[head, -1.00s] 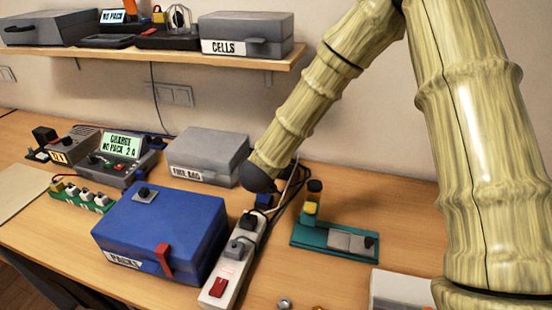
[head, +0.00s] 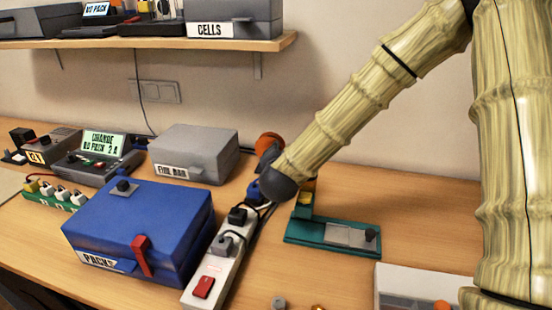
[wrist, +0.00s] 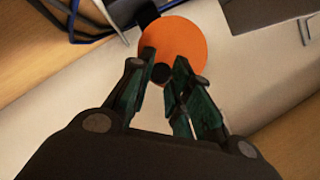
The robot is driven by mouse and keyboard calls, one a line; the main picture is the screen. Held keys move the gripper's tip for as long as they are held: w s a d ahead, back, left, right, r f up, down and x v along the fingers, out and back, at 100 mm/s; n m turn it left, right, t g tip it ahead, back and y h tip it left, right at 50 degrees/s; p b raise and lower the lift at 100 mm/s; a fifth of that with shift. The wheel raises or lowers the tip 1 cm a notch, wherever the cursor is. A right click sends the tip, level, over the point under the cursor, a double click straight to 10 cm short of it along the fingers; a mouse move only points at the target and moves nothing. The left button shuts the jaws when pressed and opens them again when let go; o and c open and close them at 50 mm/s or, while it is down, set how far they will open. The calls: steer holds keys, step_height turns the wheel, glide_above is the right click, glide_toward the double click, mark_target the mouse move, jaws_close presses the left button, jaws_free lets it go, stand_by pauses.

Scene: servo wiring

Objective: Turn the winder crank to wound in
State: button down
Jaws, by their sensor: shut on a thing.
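The winder shows as an orange disc (wrist: 185,35) with a small black crank knob (wrist: 160,73) near its lower edge in the wrist view. My gripper (wrist: 161,77) has its dark green fingers on both sides of this knob and is shut on it. In the head view the orange disc (head: 270,142) shows at the back of the bench, partly covered by my arm's dark wrist. My gripper is mostly hidden there. I cannot read any mark for the crank's position.
A power strip (head: 213,275) with plugs and cables runs in front of the winder. A blue box (head: 140,225) and grey box (head: 205,150) stand left. A teal fixture (head: 330,236) lies right. A shelf (head: 160,42) hangs above.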

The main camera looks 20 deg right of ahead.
stand_by(0.5)
steer(key=c, duration=1.3)
jaws_free()
steer(key=shift+s, duration=0.1)
steer(key=v, duration=1.2)
steer(key=shift+d, duration=0.1)
